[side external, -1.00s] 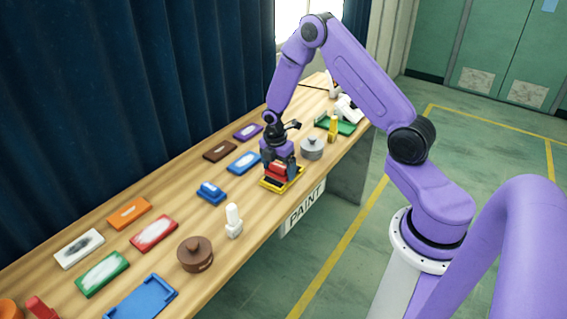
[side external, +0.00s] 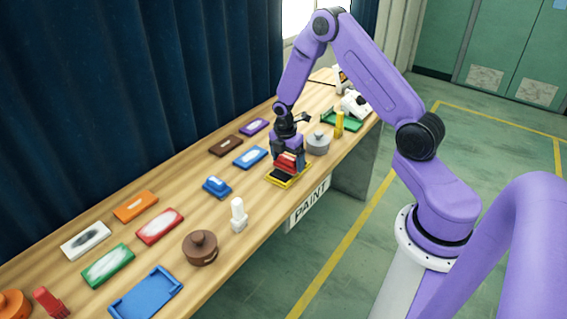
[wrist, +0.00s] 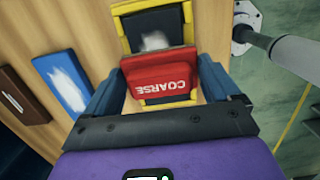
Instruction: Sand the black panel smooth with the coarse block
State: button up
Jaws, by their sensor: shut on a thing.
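The red coarse block (wrist: 160,76), lettered COARSE, sits between the fingers of my gripper (wrist: 164,98) in the wrist view. My gripper is shut on it. The black panel (wrist: 134,34) lies in a yellow holder (wrist: 131,8) under the block. A pale whitish patch shows on the panel, and the block hides part of its surface. In the side view my gripper (side external: 287,163) points down with the red block (side external: 286,159) low over the yellow holder (side external: 283,184). I cannot tell whether block and panel touch.
A blue panel (side external: 250,157) and a brown panel (side external: 226,146) lie left of the holder. A grey lidded pot (side external: 318,144) and a yellow bottle (side external: 339,124) stand close on the right. A white bottle (side external: 238,214) and a brown pot (side external: 200,248) stand toward the front.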

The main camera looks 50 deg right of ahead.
jog(key=shift+d, duration=2.7)
notch_tip(320, 180, up, 8)
jog(key=shift+a, duration=0.15)
